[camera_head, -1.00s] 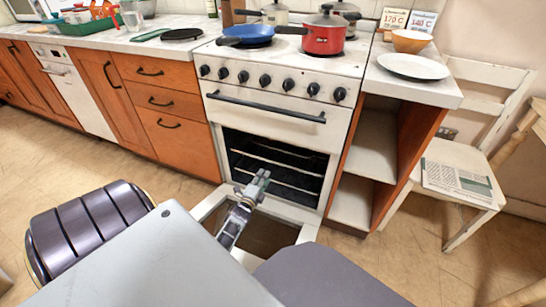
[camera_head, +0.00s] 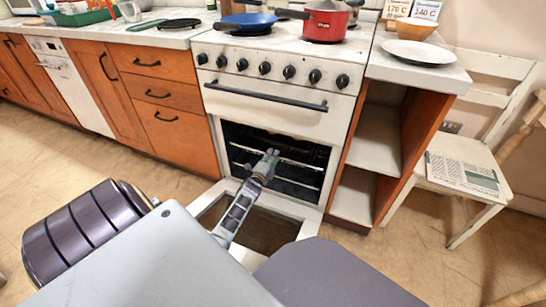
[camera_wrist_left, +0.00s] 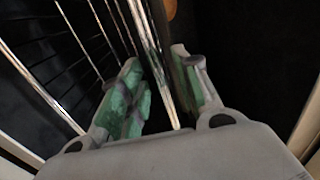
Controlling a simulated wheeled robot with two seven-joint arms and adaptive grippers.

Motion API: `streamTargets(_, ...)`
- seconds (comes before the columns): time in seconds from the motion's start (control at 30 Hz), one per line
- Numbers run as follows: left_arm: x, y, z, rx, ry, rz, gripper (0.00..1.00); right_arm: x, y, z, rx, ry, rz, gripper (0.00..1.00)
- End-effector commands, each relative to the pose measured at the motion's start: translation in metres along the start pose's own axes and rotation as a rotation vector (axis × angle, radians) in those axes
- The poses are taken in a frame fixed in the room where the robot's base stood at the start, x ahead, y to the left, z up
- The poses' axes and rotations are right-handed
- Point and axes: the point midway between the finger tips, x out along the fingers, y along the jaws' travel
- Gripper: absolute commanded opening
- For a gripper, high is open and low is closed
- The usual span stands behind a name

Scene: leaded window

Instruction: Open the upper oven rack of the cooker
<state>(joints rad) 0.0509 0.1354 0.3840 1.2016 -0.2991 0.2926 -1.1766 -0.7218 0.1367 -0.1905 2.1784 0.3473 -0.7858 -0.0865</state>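The cooker (camera_head: 262,118) is white, and its oven door (camera_head: 208,197) is folded down open at the bottom. The upper oven rack (camera_head: 240,148) is a metal wire shelf inside the dark oven, with a lower rack (camera_head: 240,166) beneath it. My left gripper (camera_head: 271,154) is at the oven's mouth, by the upper rack's front. In the left wrist view, its green-padded fingers (camera_wrist_left: 160,78) stand apart, open, with bright rack bars (camera_wrist_left: 155,55) running between them. I cannot tell whether either finger touches the bars. My right gripper is not in view.
The hob holds a blue pan (camera_head: 246,22) and a red pot (camera_head: 325,22). Open shelves (camera_head: 376,140) stand right of the cooker, and a white chair (camera_head: 470,160) beyond. Orange drawers (camera_head: 165,95) are to the left. The floor to the left is clear.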

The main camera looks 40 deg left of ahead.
Motion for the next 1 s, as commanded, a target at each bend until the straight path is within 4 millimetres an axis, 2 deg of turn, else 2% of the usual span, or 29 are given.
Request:
streamTargets(0.2, 0.0105, 0.0003, 0.0002, 0.0, -0.001, 0.0, 0.32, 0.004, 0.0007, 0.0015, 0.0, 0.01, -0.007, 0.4)
streamTargets(0.57, 0.0118, -0.0001, 0.0002, 0.0, 0.0, 0.001, 0.32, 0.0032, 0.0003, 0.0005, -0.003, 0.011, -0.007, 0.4)
streamTargets(0.8, 0.0117, -0.0001, 0.0002, 0.001, 0.0, 0.001, 0.01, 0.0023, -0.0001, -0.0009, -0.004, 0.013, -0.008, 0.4)
streamTargets(1.0, 0.0116, 0.0003, 0.0001, 0.0, 0.0, 0.001, 0.0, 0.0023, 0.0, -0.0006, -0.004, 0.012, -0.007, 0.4)
